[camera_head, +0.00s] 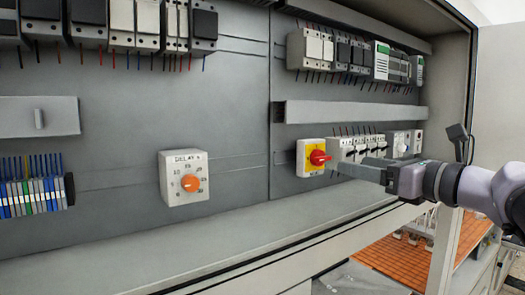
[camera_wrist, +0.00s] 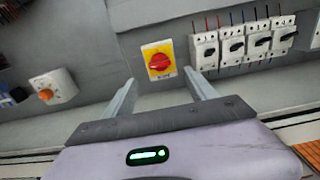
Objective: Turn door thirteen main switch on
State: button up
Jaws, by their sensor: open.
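The main switch (camera_head: 312,158) is a red rotary knob on a yellow plate in a white housing, mounted on the grey cabinet panel. In the wrist view the main switch (camera_wrist: 158,60) sits ahead of the fingers, its red handle (camera_wrist: 160,62) lying roughly crosswise. My gripper (camera_head: 345,168) reaches in from the right, with its fingertips close to the knob's right side. In the wrist view my gripper (camera_wrist: 158,88) is open and empty, one finger to each side below the switch. Whether the fingers touch anything cannot be told.
White breakers (camera_head: 362,148) with black levers stand in a row right of the switch. A delay dial (camera_head: 184,178) with an orange knob is to the left. A grey duct (camera_head: 350,111) runs above. Bare panel lies between dial and switch. An orange grid surface (camera_head: 400,262) is below.

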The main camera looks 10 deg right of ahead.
aim_at(326, 158)
jog(key=p+x, duration=0.1)
jog(key=x, duration=0.6)
jog(key=shift+w+a+r, duration=0.1)
jog(key=shift+w+a, duration=0.1)
jog(key=shift+a, duration=0.1)
jog(key=shift+w, duration=0.55)
jog(key=shift+s, duration=0.1)
jog(key=c, duration=1.4)
